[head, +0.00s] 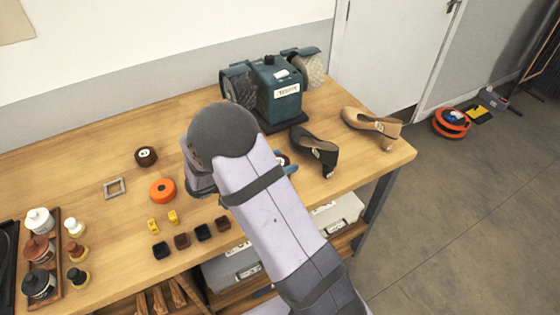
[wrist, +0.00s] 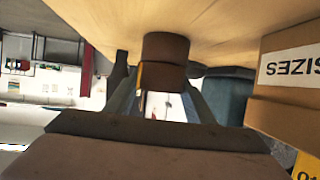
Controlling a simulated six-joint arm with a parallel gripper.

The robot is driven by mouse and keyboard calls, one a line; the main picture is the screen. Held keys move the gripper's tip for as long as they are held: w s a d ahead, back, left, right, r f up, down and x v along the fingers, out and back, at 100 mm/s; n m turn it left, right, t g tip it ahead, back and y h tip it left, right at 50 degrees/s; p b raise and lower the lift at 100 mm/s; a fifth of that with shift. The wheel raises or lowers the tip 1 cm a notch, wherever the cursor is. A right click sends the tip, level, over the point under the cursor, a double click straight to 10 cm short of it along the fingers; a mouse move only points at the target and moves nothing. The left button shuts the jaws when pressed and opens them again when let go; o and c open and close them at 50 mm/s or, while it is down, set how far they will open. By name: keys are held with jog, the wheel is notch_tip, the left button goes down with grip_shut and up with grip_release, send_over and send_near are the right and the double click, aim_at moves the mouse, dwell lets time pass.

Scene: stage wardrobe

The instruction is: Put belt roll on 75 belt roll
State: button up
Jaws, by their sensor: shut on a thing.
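A dark brown belt roll (head: 146,156) with a round white label lies flat on the left half of the workbench; its number is too small to read. My gripper (wrist: 160,90) is shut on a brown belt roll (wrist: 163,76) in the wrist view. Another brown band (wrist: 165,46) sits directly against it on the bench side, looking like a second roll in line with it. I cannot tell whether the two touch. In the head view my arm hides most of the gripper; a sliver of a dark, white-labelled roll (head: 283,160) shows beside the bluish fingers.
A green bench grinder (head: 281,92), a black shoe (head: 314,150) and a tan shoe (head: 372,126) stand nearby. An orange roll (head: 162,190) and a metal frame (head: 115,188) lie left. A cardboard box (wrist: 285,75) marked SIZES is close on the right in the wrist view.

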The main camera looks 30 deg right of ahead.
jog(key=o, duration=1.1)
jog(key=shift+r, duration=0.15)
jog(key=b+v, duration=0.2)
jog(key=v, duration=1)
